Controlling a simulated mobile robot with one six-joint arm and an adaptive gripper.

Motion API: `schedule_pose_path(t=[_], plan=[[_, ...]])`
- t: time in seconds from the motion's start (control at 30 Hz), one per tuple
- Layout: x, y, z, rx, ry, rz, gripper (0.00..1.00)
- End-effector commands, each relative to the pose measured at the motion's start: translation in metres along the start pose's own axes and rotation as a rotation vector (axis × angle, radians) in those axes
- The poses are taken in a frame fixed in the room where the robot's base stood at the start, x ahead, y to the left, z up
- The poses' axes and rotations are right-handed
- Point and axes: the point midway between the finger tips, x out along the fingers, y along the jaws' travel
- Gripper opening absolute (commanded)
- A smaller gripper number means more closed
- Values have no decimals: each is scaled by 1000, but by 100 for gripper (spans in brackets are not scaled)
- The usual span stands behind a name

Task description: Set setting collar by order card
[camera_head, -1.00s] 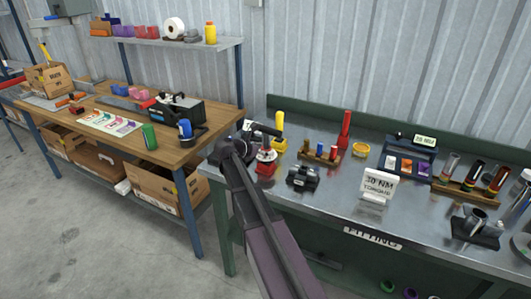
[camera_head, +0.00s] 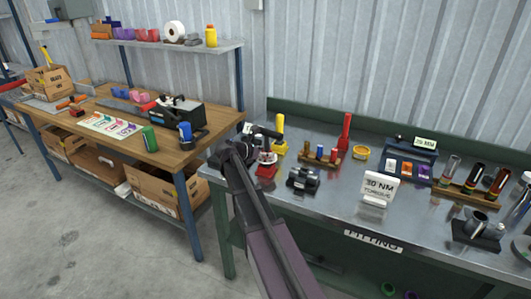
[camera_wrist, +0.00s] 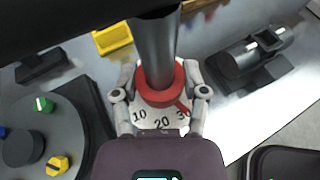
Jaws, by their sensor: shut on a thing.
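The red setting collar (camera_wrist: 161,88) sits around a grey upright post (camera_wrist: 156,45) in the wrist view. Its red pointer lies close to the 30 on the white dial (camera_wrist: 162,117), which is marked 10, 20 and 30. My gripper (camera_wrist: 160,78) has one finger on each side of the collar and is shut on it. In the head view my gripper (camera_head: 264,146) is over the red base (camera_head: 266,170) and hides most of the collar. The white order card (camera_head: 379,187) reads 30 NM torque and stands on the metal bench.
A black clamp-like device (camera_head: 302,179) stands just right of the red base. A yellow-handled tool (camera_head: 280,132) and a wooden rack (camera_head: 320,155) are behind. A wooden bench (camera_head: 150,148) is at left.

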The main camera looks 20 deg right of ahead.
Motion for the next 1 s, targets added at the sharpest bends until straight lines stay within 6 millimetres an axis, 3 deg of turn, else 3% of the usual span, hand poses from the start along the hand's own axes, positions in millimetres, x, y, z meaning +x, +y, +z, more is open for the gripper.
schedule_pose_path(t=[0.53, 0.57, 0.67, 1.0], plan=[[0, 0, 0, 40, 1, -95, 9], [0, 0, 0, 40, 1, -95, 63], [0, 0, 0, 39, 1, -95, 92], [0, 0, 0, 39, 0, -94, 92]])
